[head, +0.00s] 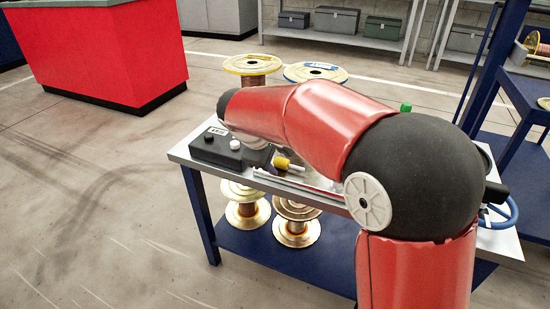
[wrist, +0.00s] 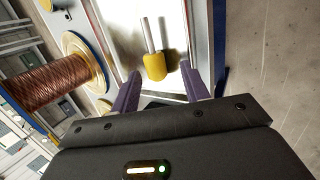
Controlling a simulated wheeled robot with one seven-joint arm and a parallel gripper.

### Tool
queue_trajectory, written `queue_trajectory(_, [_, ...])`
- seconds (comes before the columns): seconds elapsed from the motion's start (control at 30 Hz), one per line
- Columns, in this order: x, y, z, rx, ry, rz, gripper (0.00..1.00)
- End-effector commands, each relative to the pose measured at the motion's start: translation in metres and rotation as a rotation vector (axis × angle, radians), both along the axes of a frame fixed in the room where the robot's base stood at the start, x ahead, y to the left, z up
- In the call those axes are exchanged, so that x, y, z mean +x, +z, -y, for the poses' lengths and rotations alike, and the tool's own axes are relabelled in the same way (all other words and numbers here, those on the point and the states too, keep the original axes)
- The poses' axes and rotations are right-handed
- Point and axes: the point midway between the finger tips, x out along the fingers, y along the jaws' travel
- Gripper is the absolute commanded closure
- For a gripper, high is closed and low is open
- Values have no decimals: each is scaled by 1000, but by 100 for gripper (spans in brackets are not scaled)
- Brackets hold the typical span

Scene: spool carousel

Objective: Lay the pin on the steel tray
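The pin has a yellow grip (wrist: 155,66) and thin grey shanks or a shank with its reflection (wrist: 148,35). In the wrist view it appears over the shiny steel tray (wrist: 124,32), with a dark shadow beside it; I cannot tell whether it rests fully on the tray. My gripper (wrist: 160,68) has two purple fingers spread apart, with gaps on both sides of the yellow grip. In the head view the yellow grip (head: 282,163) shows beside the tray's edge (head: 300,184); my arm hides the gripper and most of the tray.
A black box with buttons (head: 222,150) sits on the table's left end. Copper spools (head: 253,68) stand behind it, and others (head: 296,228) below the tabletop. A copper spool (wrist: 55,80) is left of the gripper in the wrist view.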

Motion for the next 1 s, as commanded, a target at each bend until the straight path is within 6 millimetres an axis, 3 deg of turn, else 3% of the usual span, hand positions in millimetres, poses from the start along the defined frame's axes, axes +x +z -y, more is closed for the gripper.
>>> queue_trajectory(0.17, [-4,2,-2,0,1,-7,49])
queue_trajectory(0.6, [-29,60,-22,1,1,-1,49])
queue_trajectory(1.0, [-33,66,-23,0,-1,-1,49])
